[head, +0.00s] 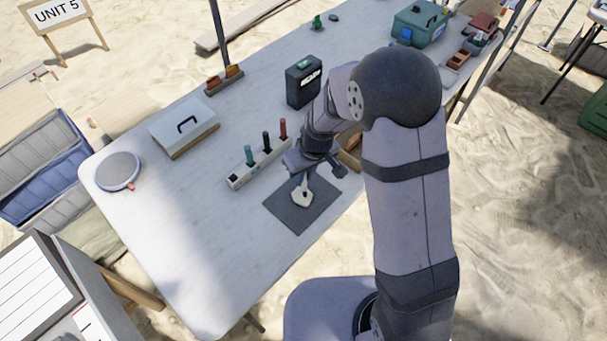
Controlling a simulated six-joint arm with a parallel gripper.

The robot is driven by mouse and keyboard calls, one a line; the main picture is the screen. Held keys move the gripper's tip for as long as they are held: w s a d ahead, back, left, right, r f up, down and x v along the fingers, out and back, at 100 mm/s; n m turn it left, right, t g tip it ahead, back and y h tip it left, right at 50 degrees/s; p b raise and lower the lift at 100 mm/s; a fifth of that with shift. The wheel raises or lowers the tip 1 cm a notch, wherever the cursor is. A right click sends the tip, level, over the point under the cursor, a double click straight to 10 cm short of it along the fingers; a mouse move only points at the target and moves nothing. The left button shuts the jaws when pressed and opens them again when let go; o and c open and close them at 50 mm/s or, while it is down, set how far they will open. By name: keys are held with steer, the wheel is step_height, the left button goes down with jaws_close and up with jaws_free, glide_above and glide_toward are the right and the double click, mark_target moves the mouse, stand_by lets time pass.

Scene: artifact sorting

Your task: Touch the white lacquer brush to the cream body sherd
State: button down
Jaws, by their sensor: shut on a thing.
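The cream body sherd (302,198) lies on a dark square mat (285,214) on the table. My gripper (313,171) is just above the mat, pointing down over the sherd's far side. It is shut on a slim thing, which I take to be the white lacquer brush (306,179); the gripper hides most of it. The lower end of the brush is at or very near the sherd's upper edge. I cannot tell whether they touch.
A white rack (241,183) with teal, black and red handled tools stands left of the mat. A black box (303,84) stands behind. A white case (184,128) and round disc (118,171) lie left. The table's near left is clear.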

steer(key=shift+f+b, duration=0.55)
steer(key=shift+f, duration=0.15)
stand_by(1.8)
steer(key=shift+w+a+p+v, duration=0.2)
steer(key=shift+p+v, duration=0.9)
steer(key=shift+v, duration=0.2)
steer(key=shift+w+a+p+v, duration=0.15)
steer(key=shift+w+p+v, duration=0.05)
steer(key=shift+p+v, duration=1)
steer(key=shift+w+a+p+v, duration=0.2)
steer(key=shift+p+v, duration=0.75)
steer(key=shift+v, duration=0.5)
